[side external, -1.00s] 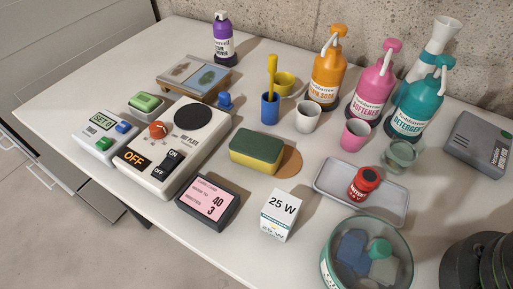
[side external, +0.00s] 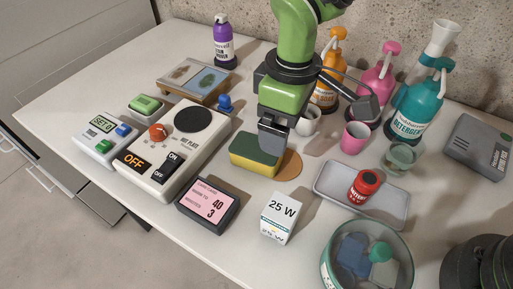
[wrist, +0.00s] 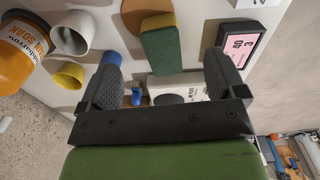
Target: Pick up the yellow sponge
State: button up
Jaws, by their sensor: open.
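The yellow sponge (side external: 246,163) with a dark green top lies on the white table, partly on a round brown coaster (side external: 290,164). My gripper (side external: 272,146) is at the sponge's right end in the side view and hides part of it. In the wrist view the fingers of my gripper (wrist: 162,56) are apart, with the sponge (wrist: 161,58) showing between them. I cannot tell whether either finger touches it.
The hot plate (side external: 172,150) stands left of the sponge, the timer display (side external: 208,205) and the bulb box (side external: 280,218) in front. Cups and pump bottles stand behind.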

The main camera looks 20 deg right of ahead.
aim_at(277, 160)
jog(key=f, duration=0.5)
jog(key=shift+a+f, duration=0.2)
jog(key=shift+f, duration=0.1)
jog(key=shift+w+f, duration=0.2)
jog(key=shift+f, duration=1.15)
jog(key=shift+w+f, duration=0.2)
jog(key=shift+f, duration=1.15)
jog(key=c, duration=1)
